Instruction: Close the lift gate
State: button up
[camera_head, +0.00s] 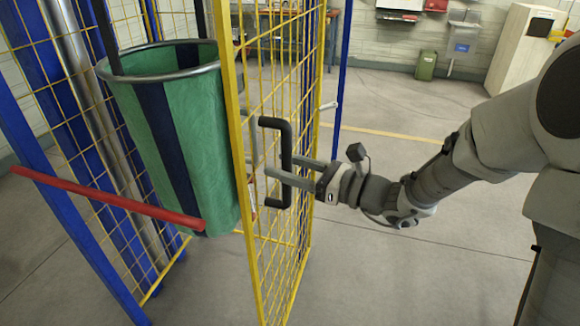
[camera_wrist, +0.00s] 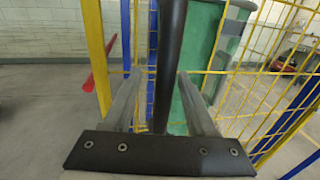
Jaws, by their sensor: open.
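The lift gate (camera_head: 268,226) is a yellow frame with wire mesh, standing open beside the blue lift frame (camera_head: 47,185) in the head view. A black bar handle (camera_head: 286,160) is fixed upright on the gate. My gripper (camera_head: 288,168) is at this handle, with its fingers on either side of the bar. In the wrist view, the handle (camera_wrist: 171,60) runs upright between my two open fingers (camera_wrist: 158,92), with gaps visible on both sides. The gate's yellow edge post (camera_wrist: 96,55) stands at the left there.
A green sling bag (camera_head: 185,130) with a metal rim hangs inside the lift. A red bar (camera_head: 108,201) crosses the lift front at the left. A green bin (camera_head: 426,65) and white cabinet (camera_head: 523,48) stand at the back. The floor right of the gate is clear.

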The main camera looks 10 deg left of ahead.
jog(key=v, duration=1.7)
jog(key=shift+d, duration=0.25)
jog(key=shift+a+r, duration=0.1)
jog(key=s+a+f+n+g+h+p, duration=0.1)
jog(key=s+f+n+g+h, duration=0.1)
jog(key=s+n+g+h, duration=0.65)
jog(key=s+d+r+n+t+h, duration=0.2)
jog(key=s+d+n+t+h, duration=0.1)
jog(key=d+n+t+h, duration=0.1)
jog(key=s+d+r+n+t+h, duration=0.3)
jog(key=d+n+t+h, duration=0.2)
jog(key=d+n, duration=0.2)
jog(key=shift+r+n+p, duration=0.25)
jog(key=shift+n+p, duration=0.2)
jog(key=shift+n, duration=0.4)
